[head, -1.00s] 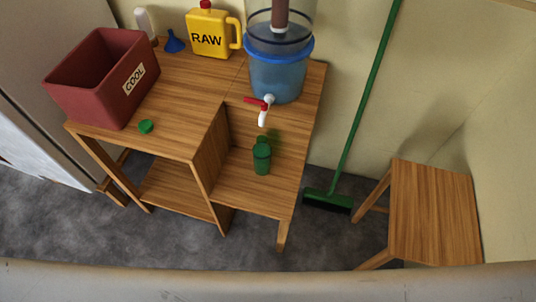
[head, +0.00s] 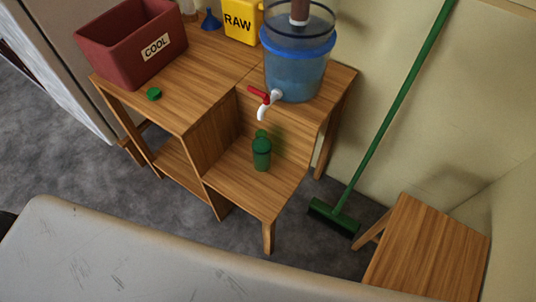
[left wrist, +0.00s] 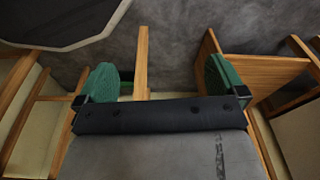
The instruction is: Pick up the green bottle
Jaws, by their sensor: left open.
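The green bottle (head: 261,157) stands upright on the lower wooden shelf, below and left of the dispenser's tap in the head view. A small green cap (head: 154,94) lies on the upper tabletop near its front edge. My left gripper (left wrist: 163,78) shows in the left wrist view with its two green-padded fingers wide apart and no object seen held between them. The bottle cannot be made out in that view. Neither gripper shows in the head view, so the left gripper's distance from the bottle cannot be told.
A water dispenser (head: 298,62) with a red-handled tap (head: 262,98) stands above the shelf. A red COOL bin (head: 130,45), a blue funnel (head: 210,20) and a yellow RAW jug (head: 242,22) sit on the table (head: 200,75). A green broom (head: 385,130) and wooden stool (head: 428,250) stand right.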

